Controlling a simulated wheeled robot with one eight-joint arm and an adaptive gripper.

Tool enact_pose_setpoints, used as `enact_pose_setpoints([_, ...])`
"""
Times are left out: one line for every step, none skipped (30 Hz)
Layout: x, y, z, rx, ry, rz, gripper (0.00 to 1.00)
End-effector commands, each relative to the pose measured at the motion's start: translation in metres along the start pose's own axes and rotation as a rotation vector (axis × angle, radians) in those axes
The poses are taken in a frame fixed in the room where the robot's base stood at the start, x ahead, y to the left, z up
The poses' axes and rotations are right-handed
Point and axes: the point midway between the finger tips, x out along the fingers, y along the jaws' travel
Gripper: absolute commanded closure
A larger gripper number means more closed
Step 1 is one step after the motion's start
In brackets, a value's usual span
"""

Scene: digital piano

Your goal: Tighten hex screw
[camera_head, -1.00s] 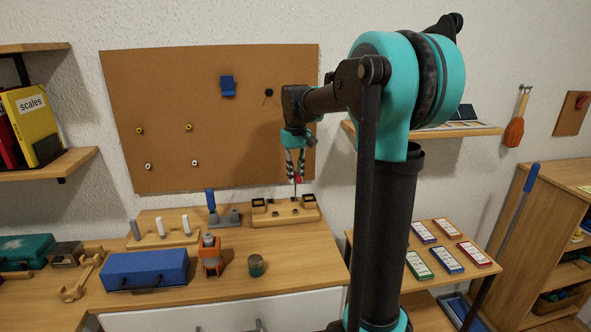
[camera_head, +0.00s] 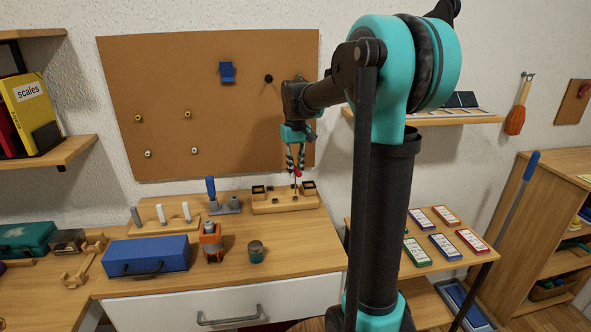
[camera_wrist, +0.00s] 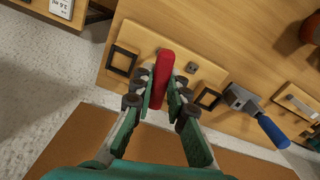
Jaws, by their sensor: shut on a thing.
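My gripper (camera_head: 296,168) is shut on a red-handled tool (camera_wrist: 161,78), which stands roughly upright between the two fingertips. In the head view its dark shaft points down to the wooden fixture board (camera_head: 285,207) at the back of the workbench. In the wrist view the board (camera_wrist: 208,75) lies beneath the tool, with square black frames near its ends and small metal parts near its middle. The red handle hides the tool's tip, so I cannot tell whether it sits in a hex screw.
A blue-handled tool in a metal holder (camera_head: 212,197) stands just left of the board. Farther left is a wooden rack with pegs (camera_head: 160,226). A blue case (camera_head: 146,256), an orange-and-grey device (camera_head: 211,242) and a jar (camera_head: 256,251) stand in front. A corkboard (camera_head: 200,110) rises behind.

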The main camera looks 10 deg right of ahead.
Motion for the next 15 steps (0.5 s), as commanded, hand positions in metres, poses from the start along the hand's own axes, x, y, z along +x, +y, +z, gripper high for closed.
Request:
enact_pose_setpoints([0.0001,0.0000,0.0000,0.000,0.000,0.000,1.00])
enact_pose_setpoints([0.0002,0.0000,0.0000,0.000,0.000,0.000,1.00])
enact_pose_setpoints([0.0004,0.0000,0.0000,0.000,0.000,0.000,1.00])
enact_pose_setpoints([0.0007,0.0000,0.0000,0.000,0.000,0.000,1.00])
enact_pose_setpoints([0.0010,0.0000,-0.0001,0.000,0.000,0.000,1.00])
enact_pose_setpoints([0.0016,0.0000,-0.0001,0.000,0.000,0.000,1.00])
enact_pose_setpoints([0.0020,0.0000,-0.0001,0.000,0.000,0.000,1.00])
enact_pose_setpoints([0.0025,0.0000,-0.0001,0.000,0.000,0.000,1.00])
enact_pose_setpoints([0.0033,0.0000,-0.0001,0.000,0.000,0.000,1.00])
enact_pose_setpoints([0.0038,0.0000,-0.0001,0.000,0.000,0.000,1.00])
enact_pose_setpoints([0.0044,0.0000,-0.0001,0.000,0.000,0.000,1.00])
enact_pose_setpoints([0.0051,0.0000,-0.0001,0.000,0.000,0.000,1.00])
enact_pose_setpoints([0.0057,0.0000,-0.0001,0.000,0.000,0.000,1.00])
enact_pose_setpoints([0.0062,0.0000,-0.0001,0.000,0.000,0.000,1.00])
enact_pose_setpoints([0.0070,0.0000,-0.0001,0.000,0.000,0.000,1.00])
